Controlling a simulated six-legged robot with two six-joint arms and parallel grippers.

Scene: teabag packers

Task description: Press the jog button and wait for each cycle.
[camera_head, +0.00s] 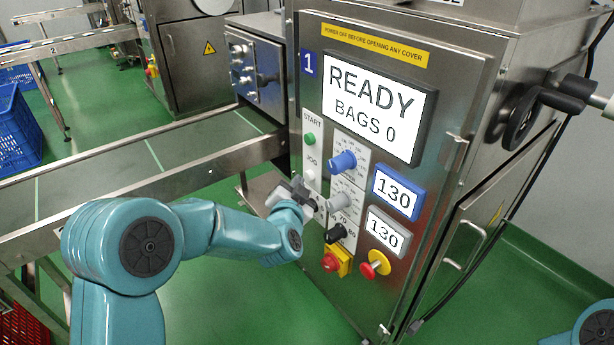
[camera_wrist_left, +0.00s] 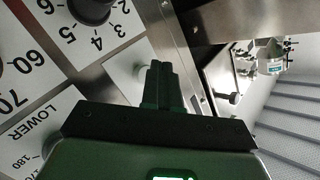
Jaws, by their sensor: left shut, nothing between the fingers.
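The machine's control panel carries a white strip with a green START button (camera_head: 309,139) and, under it, the pale jog button (camera_head: 309,179) below the word JOG. My left gripper (camera_head: 297,193) is just in front of the strip's lower part, close to the jog button; I cannot tell whether it touches. In the left wrist view my left gripper (camera_wrist_left: 160,72) has its fingers together and empty, pointing at the panel, with a pale round shape partly hidden behind them. The display (camera_head: 374,107) reads READY, BAGS 0. My right gripper is out of view.
Knobs, including a blue one (camera_head: 342,161), sit right of the strip. A red knob on yellow (camera_head: 335,259) and a red-and-yellow emergency button (camera_head: 375,264) are below. A conveyor (camera_head: 150,150) runs to the left. Green floor lies open in front.

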